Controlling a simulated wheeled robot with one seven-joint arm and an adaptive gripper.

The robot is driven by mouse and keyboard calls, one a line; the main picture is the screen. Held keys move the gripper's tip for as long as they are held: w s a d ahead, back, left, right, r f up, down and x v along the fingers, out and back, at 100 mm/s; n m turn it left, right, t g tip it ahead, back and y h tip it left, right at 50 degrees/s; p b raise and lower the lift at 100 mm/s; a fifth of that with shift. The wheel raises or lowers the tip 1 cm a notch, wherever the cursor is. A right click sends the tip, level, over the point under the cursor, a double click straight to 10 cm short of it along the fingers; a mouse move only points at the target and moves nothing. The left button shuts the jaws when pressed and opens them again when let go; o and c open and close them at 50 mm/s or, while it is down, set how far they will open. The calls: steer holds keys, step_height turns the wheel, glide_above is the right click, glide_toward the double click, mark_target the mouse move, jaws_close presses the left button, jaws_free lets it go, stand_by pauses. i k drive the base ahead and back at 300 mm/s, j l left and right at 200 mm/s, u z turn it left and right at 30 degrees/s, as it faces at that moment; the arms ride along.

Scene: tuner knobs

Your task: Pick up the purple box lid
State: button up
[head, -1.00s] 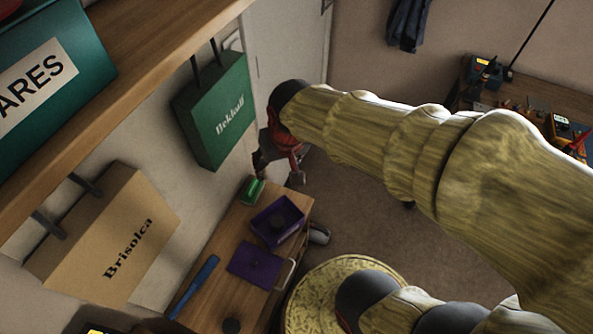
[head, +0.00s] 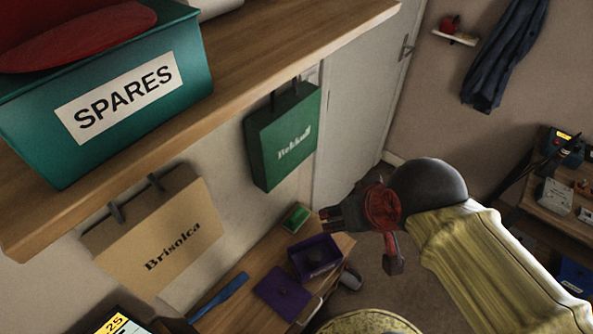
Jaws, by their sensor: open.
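The purple box lid (head: 281,296) lies flat on the wooden cabinet top, with a small dark spot on its upper face. Just behind and to the right of it stands the open purple box (head: 328,266) with a dark round thing inside. My gripper (head: 359,242) is open and empty, its dark and red fingers spread. In the picture it is above and to the right of the box and lid, apart from both. Its exact height over the cabinet is hard to tell.
On the cabinet (head: 250,317) are a green block (head: 296,216) and a blue bar-shaped tool (head: 219,296). A tan Brisolca bag (head: 160,235) and a green Nekkull bag (head: 285,140) hang below the wooden shelf (head: 270,50). The teal SPARES bin (head: 150,80) sits on the shelf.

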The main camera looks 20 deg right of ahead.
mark_target(284, 294)
steer(key=k+u, duration=0.2)
steer(key=u, duration=0.15)
steer(key=k+u, duration=0.35)
steer(key=i+l, duration=0.05)
steer(key=i, duration=0.05)
